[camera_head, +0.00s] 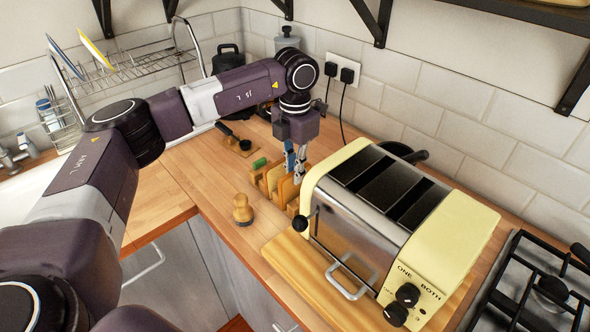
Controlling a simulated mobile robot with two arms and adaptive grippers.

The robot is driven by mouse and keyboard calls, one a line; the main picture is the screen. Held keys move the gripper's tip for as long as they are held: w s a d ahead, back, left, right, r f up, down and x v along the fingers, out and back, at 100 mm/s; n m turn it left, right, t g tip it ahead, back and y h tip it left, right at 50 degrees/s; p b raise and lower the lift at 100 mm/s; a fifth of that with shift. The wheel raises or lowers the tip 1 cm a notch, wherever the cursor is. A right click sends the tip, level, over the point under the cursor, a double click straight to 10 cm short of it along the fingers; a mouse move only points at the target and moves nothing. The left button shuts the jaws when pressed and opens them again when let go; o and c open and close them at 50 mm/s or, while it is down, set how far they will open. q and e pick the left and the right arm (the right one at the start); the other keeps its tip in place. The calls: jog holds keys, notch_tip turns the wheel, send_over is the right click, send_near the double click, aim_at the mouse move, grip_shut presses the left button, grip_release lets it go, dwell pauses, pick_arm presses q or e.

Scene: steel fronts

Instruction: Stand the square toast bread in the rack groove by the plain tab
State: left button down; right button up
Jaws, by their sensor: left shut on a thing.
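The wooden toast rack (256,179) stands on the counter just left of the toaster, with a green tab (259,163) on its far left end. Tan bread-like slices stand upright in or at the rack. My left gripper (296,178) points down over the rack's right part, its fingers shut on a tan slice (287,189) that I take to be the square toast bread. The slice is low at the rack; I cannot tell whether it sits in a groove. The plain tab cannot be made out clearly. My right gripper is not in view.
A cream and steel toaster (455,231) on a wooden board (290,256) stands close to the right of the gripper. A wooden peg-shaped object (242,211) stands in front of the rack. A gas hob (532,290) is at right, a dish rack (130,69) at back left.

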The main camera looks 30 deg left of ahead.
pick_arm(q)
jog(key=shift+f, duration=0.3)
jog(key=c, duration=1.9)
grip_release()
jog(key=shift+c, duration=0.2)
jog(key=shift+r, duration=0.15)
notch_tip(320, 180, up, 12)
